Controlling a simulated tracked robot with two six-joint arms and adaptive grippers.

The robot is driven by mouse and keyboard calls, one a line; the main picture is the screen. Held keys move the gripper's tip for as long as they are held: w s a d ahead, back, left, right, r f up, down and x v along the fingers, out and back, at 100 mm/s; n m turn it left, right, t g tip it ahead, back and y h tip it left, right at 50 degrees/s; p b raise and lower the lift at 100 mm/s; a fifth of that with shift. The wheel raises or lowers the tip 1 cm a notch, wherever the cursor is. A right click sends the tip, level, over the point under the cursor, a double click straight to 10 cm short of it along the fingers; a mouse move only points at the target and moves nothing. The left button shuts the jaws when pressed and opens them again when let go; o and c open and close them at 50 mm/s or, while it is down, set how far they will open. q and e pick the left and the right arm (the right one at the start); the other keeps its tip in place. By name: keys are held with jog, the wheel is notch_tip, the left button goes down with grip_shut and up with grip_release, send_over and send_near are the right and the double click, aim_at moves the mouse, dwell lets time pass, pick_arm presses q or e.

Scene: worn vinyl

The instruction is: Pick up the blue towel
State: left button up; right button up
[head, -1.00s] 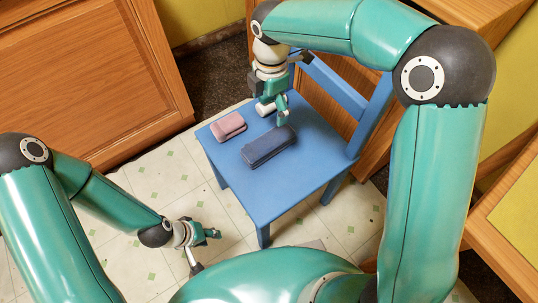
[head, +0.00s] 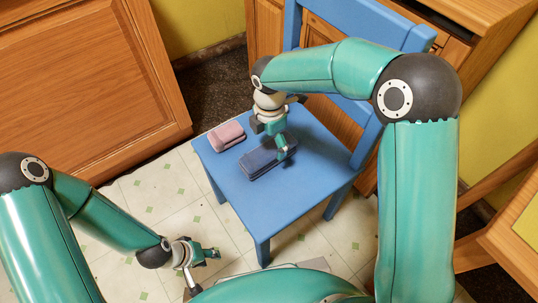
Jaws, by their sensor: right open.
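The blue towel (head: 258,166) lies folded into a dark blue block on the seat of a light blue chair (head: 262,208). My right gripper (head: 273,140) is open, pointing down at the towel's far right end. One finger overlaps that end in the picture; I cannot tell whether it touches, and the other finger's tip is hard to make out. My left gripper (head: 204,266) is low at the left, in front of the chair, with its fingers spread and nothing between them.
A folded pink towel (head: 227,136) lies on the seat, left of the blue towel. The chair's backrest (head: 345,75) rises behind it. Wooden cabinets (head: 85,80) stand at the left and back. The seat's front part is clear.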

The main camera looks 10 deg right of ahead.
aim_at(268, 149)
notch_tip(268, 149, down, 5)
jog(key=shift+a+r+b, duration=0.15)
jog(key=shift+b, duration=0.85)
jog(key=shift+c, duration=0.2)
jog(key=c, duration=1.3)
